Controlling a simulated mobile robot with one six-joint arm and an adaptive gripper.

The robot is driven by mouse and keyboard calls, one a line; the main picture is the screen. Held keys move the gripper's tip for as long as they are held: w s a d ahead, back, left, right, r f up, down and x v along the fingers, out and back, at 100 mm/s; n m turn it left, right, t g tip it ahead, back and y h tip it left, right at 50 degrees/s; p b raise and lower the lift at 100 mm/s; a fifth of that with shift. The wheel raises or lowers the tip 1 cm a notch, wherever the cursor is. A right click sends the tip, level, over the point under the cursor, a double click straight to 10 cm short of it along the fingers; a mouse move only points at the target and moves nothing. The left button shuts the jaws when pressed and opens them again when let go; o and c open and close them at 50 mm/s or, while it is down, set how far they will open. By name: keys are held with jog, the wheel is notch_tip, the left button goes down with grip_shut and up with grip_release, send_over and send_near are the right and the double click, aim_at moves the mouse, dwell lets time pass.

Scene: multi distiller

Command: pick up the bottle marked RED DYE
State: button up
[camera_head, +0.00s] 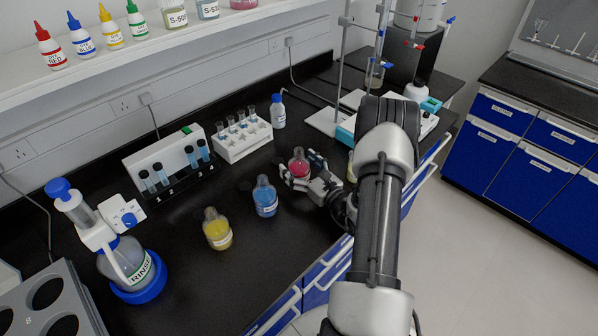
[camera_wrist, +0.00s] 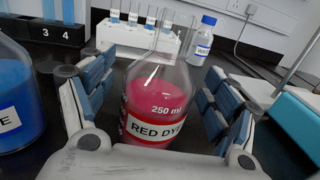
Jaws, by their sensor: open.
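The bottle marked RED DYE (camera_wrist: 157,103) is a clear 250 ml flask with red liquid, upright on the black bench. Its label faces the camera in the wrist view. In the head view the red dye bottle (camera_head: 299,165) is small and partly hidden by my gripper (camera_head: 305,176). In the wrist view my gripper (camera_wrist: 160,105) is open, with one finger on each side of the bottle. A gap shows at the right finger; I cannot tell whether the left finger touches the glass.
A blue dye bottle (camera_head: 265,197) stands close left of the red one, with a yellow bottle (camera_head: 217,229) beyond. Behind are a test tube rack (camera_head: 241,143) and a WATER bottle (camera_head: 278,112). A stand with a white base (camera_head: 328,121) is to the right.

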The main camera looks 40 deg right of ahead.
jog(key=c, duration=1.5)
